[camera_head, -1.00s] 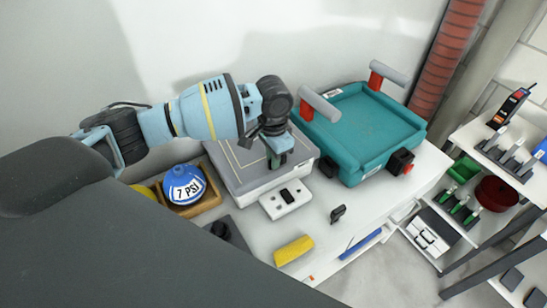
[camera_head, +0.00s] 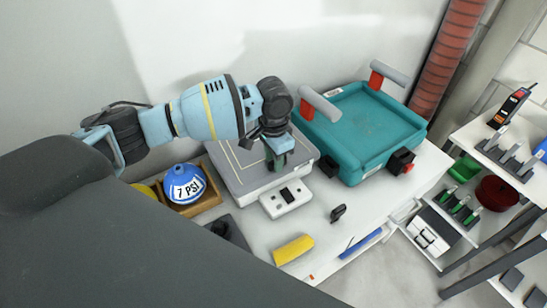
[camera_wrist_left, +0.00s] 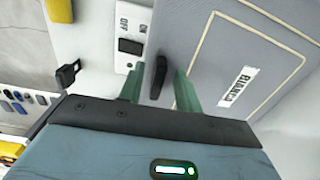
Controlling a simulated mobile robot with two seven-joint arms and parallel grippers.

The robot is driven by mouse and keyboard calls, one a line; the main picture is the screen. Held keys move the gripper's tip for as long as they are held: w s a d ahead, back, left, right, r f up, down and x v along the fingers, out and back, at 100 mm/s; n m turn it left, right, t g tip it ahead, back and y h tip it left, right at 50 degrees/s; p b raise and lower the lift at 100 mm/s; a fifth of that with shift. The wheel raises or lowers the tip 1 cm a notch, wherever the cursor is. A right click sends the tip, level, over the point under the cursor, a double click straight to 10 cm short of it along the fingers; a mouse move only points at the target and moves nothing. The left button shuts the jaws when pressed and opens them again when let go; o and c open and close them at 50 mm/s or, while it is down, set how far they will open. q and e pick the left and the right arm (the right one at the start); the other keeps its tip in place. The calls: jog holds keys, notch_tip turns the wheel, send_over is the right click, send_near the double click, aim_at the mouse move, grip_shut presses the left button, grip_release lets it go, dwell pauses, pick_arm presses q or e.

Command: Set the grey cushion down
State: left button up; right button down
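The grey cushion (camera_head: 243,172) appears to be the flat grey pad with pale line borders, lying on a white box with a switch panel (camera_head: 286,199). In the left wrist view the pad (camera_wrist_left: 212,40) fills the upper right and carries a white label. My left gripper (camera_head: 276,163) is over the pad's front right part, near the switch panel. Its green fingers (camera_wrist_left: 160,90) stand apart, on either side of an upright dark tab (camera_wrist_left: 159,76), with narrow gaps visible. Whether the tab belongs to the pad is unclear. My right gripper is not in view.
A teal tray (camera_head: 367,125) with grey handles stands right of the pad. A yellow block (camera_head: 293,249) and black clip (camera_head: 338,213) lie in front. Shelves (camera_head: 500,160) stand at the right.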

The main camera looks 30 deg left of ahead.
pick_arm(q)
notch_tip(320, 180, up, 12)
jog(key=p, duration=0.1)
jog(key=shift+f, duration=0.1)
dwell(0.6)
